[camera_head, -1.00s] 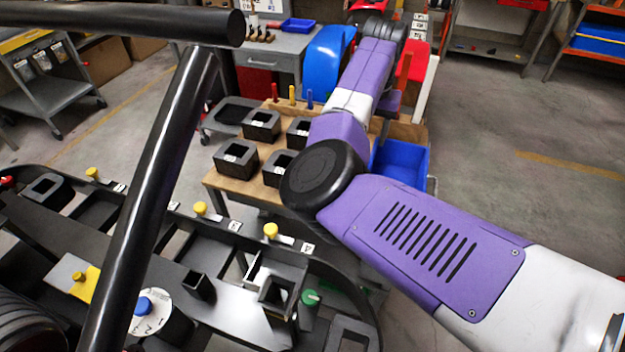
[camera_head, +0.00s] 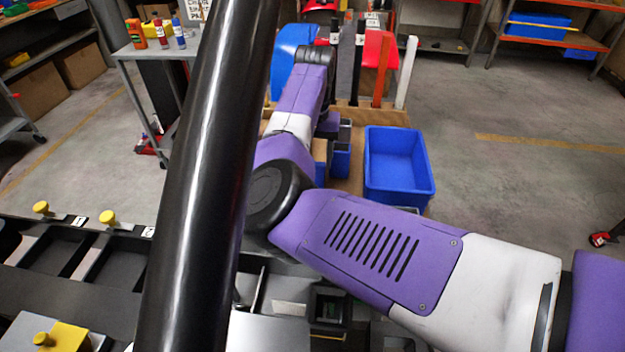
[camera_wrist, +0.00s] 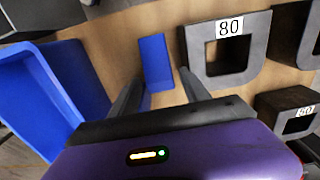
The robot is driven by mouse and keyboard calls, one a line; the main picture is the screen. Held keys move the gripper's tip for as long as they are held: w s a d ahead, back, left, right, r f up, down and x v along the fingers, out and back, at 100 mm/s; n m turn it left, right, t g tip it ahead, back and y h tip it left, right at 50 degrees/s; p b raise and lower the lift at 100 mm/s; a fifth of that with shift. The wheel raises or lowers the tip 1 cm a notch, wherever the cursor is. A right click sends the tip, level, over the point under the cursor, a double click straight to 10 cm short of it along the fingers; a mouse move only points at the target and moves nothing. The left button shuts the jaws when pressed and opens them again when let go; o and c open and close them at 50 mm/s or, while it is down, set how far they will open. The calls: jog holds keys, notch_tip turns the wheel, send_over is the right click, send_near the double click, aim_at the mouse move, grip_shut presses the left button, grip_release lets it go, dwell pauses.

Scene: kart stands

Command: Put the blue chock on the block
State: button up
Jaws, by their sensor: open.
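The blue chock (camera_wrist: 154,58) is a small plain blue piece on the wooden bench top in the wrist view. My gripper (camera_wrist: 160,75) is open, its two dark fingers on either side of the chock's near part; I cannot tell whether they touch it. A dark hollow block labelled 80 (camera_wrist: 225,50) sits just right of the chock. Another hollow block labelled 60 (camera_wrist: 290,115) is at the lower right. Which one is the task's block I cannot tell. In the head view my arm hides the gripper.
A blue bin (camera_head: 398,132) stands right of my arm; its side also fills the left of the wrist view (camera_wrist: 40,90). A thick black bar (camera_head: 205,180) crosses the head view close up. A dark compartmented frame (camera_head: 60,255) lies at the lower left.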

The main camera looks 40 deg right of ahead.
jog(key=f, duration=0.5)
jog(key=shift+s+f+p, duration=0.2)
jog(key=shift+f+p, duration=0.15)
grip_shut()
